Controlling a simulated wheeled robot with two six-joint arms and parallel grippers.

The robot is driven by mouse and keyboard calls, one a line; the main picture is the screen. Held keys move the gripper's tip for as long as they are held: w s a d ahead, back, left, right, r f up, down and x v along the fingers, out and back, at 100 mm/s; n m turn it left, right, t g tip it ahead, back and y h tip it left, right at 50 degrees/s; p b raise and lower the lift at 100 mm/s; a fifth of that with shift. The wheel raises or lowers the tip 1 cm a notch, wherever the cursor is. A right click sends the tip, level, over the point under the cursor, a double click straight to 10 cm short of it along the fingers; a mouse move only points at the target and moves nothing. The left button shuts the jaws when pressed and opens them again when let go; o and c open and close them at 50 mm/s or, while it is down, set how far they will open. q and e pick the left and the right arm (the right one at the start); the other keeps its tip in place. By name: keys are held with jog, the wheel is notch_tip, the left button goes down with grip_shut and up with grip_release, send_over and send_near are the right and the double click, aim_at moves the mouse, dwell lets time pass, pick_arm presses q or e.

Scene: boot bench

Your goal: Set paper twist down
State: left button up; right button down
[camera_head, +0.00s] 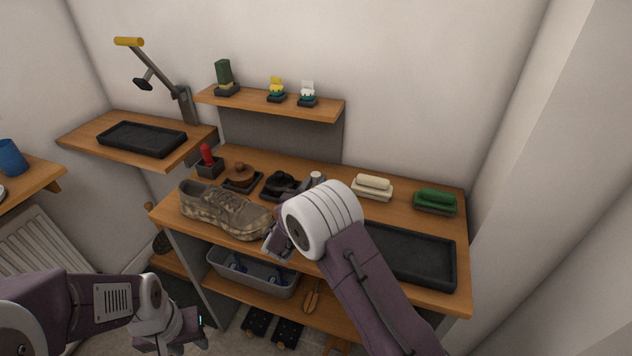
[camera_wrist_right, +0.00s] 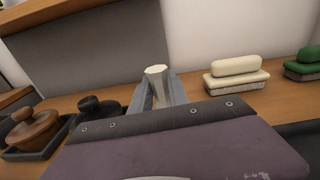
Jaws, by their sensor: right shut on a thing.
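The paper twist (camera_wrist_right: 157,73) is a pale, whitish upright roll between the grey fingers of my right gripper (camera_wrist_right: 160,95), which is shut on it. In the head view its pale top (camera_head: 317,176) shows just behind my white wrist joint, over the bench top (camera_head: 338,176). The wrist hides its lower part and the fingers there. I cannot tell whether its foot touches the wood. My left gripper (camera_head: 196,332) hangs low at the lower left, away from the bench; its finger opening is unclear.
A camouflage shoe (camera_head: 226,211) and a black tray (camera_head: 410,254) are nearer the front. A small shelf (camera_head: 330,107) is above.

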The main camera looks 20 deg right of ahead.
jog(key=shift+f, duration=0.2)
jog(key=c, duration=1.3)
grip_release()
jog(key=shift+o, duration=0.2)
jog(key=shift+r, duration=0.1)
jog(key=shift+r+p, duration=0.3)
jog(key=shift+r, duration=0.05)
jog(key=b+v, duration=0.1)
jog(key=v, duration=1.1)
jog(key=shift+f, duration=0.15)
